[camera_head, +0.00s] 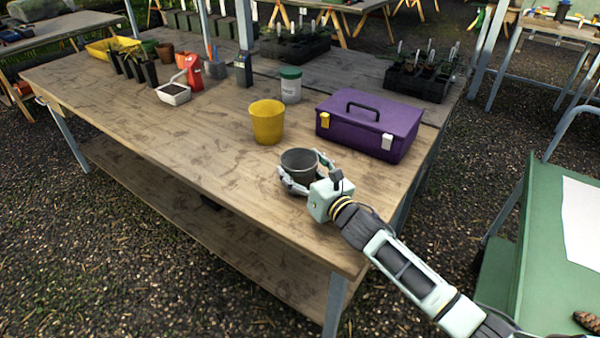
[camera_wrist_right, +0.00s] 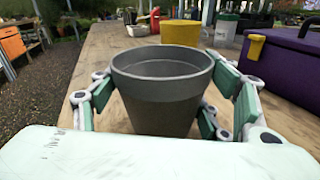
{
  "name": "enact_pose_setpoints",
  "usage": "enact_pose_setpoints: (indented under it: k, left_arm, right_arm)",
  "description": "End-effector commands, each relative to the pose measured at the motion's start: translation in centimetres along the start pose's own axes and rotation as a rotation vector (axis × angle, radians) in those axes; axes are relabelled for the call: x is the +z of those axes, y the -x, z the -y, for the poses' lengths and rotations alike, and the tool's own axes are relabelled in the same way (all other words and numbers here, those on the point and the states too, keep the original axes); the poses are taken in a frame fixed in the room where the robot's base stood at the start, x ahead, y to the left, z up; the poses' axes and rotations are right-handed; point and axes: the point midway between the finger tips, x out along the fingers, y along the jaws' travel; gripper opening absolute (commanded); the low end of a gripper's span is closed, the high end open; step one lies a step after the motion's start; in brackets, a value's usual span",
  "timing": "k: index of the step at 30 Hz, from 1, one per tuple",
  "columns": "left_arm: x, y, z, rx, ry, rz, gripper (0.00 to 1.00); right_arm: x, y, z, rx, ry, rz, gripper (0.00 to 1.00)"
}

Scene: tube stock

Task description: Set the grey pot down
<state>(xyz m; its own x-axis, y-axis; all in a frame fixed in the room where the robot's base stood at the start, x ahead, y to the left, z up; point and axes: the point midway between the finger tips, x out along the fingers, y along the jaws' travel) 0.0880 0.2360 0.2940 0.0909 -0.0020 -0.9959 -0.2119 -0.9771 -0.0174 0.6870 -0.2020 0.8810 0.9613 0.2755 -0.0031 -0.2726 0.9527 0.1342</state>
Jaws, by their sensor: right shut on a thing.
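The grey pot (camera_head: 299,162) is upright at the near right part of the wooden table (camera_head: 200,130). My right gripper (camera_head: 305,178) is shut around its sides. The pot looks empty. My left gripper is not in view.
A yellow pot (camera_head: 267,122) stands just behind the grey pot. A purple toolbox (camera_head: 369,125) is to the right. A white jar with a green lid (camera_head: 290,85) is further back. The table's left front part is clear. A green table (camera_head: 530,240) is at the right.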

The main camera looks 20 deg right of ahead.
Motion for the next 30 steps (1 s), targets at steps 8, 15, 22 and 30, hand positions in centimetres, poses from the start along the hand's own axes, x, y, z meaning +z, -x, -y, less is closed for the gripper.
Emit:
enact_pose_setpoints:
  k: [8,15,22,30]
  left_arm:
    - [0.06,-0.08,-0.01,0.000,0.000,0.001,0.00]
    - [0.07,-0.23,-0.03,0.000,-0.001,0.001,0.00]
    - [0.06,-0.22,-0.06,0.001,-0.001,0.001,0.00]
    - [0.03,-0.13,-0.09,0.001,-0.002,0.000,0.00]
  right_arm:
    - [-1.15,-0.02,0.16,0.001,-0.001,0.003,0.45]
    - [-1.33,-0.02,0.19,0.001,0.000,0.002,0.75]
    - [-1.33,-0.02,0.20,0.001,0.000,0.002,0.89]
    - [-1.23,-0.02,0.18,0.001,0.000,0.002,0.89]
